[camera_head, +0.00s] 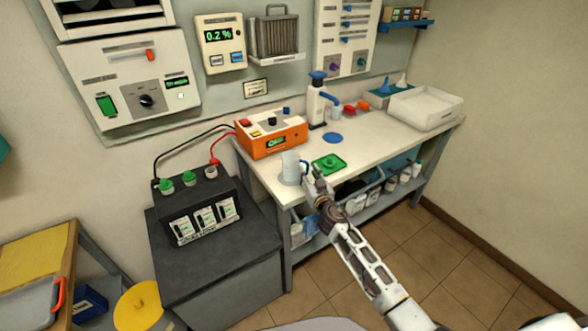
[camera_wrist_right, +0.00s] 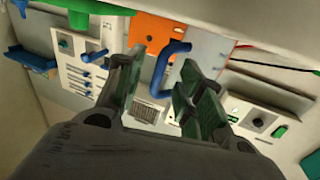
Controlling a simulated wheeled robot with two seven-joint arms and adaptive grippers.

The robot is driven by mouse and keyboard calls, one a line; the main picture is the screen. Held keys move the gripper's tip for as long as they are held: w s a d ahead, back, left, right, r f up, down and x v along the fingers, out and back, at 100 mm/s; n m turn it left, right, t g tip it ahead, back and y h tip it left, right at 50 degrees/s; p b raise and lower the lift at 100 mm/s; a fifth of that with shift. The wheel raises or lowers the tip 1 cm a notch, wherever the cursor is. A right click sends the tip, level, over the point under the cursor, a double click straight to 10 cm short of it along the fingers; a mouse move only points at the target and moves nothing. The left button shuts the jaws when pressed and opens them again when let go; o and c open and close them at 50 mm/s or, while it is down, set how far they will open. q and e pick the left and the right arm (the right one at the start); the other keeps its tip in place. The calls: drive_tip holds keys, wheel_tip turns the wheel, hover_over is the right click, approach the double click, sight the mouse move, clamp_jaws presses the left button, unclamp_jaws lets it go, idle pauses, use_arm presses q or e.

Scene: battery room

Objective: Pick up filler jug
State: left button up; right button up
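The filler jug (camera_head: 291,167) is a pale cylinder with a blue handle, upright near the front left edge of the white bench. Its handle faces my right gripper (camera_head: 318,181), which is beside the jug at the bench front. In the right wrist view the blue handle (camera_wrist_right: 171,62) shows between the two fingertips of my right gripper (camera_wrist_right: 165,72), with the pale jug body (camera_wrist_right: 206,52) just beyond. The fingers are apart, and I see no clear contact with the handle. My left gripper is not in view.
The white bench (camera_head: 375,146) holds an orange charger (camera_head: 283,144) behind the jug and a green dish (camera_head: 330,162) close to its right. A white pump bottle (camera_head: 316,106) and a white tray (camera_head: 428,108) stand farther back. A black battery (camera_head: 198,206) is at left.

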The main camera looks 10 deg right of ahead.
drive_tip(key=shift+w, duration=0.25)
idle(0.3)
clamp_jaws()
